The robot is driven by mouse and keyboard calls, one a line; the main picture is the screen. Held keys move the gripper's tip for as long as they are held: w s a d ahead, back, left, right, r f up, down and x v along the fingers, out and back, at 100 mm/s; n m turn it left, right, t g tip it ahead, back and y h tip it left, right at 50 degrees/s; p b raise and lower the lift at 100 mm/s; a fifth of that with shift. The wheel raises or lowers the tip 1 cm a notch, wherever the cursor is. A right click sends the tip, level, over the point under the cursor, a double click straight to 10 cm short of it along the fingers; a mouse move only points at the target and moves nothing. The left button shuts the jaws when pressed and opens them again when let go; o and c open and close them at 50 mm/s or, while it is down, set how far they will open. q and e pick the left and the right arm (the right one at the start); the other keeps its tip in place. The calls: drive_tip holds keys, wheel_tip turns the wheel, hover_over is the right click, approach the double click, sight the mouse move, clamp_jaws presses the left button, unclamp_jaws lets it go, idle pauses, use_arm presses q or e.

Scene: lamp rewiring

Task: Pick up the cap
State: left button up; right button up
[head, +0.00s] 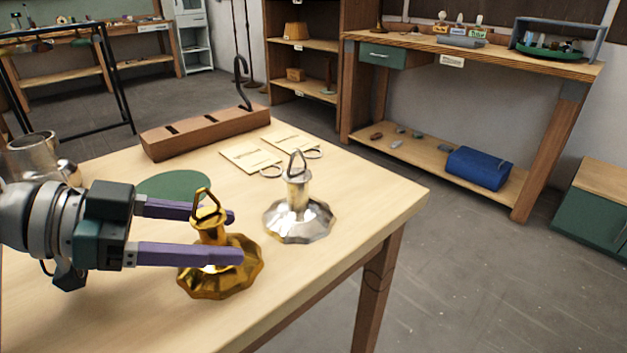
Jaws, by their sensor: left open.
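A gold-coloured metal cap (220,279) with a scalloped base, a narrow neck and a loop on top stands upright on the wooden table (330,205). A similar silver cap (298,219) stands upright to its right and farther back. My left gripper (237,237) reaches in from the left at the gold cap. Its purple fingers are open, one behind the neck and one in front of it, above the flared base. I cannot tell whether either finger touches the neck. The near finger hides part of the gold cap. My right gripper is out of view.
A slotted wooden block (204,133) with a dark hook stands at the table's back. Two pale tags (250,156) with rings and a green round mat (174,185) lie nearby. A metal cylinder (31,155) is at left. The table's front right is clear.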

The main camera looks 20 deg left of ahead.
use_arm(q)
drive_tip(key=shift+c, duration=0.2)
clamp_jaws()
idle(0.4)
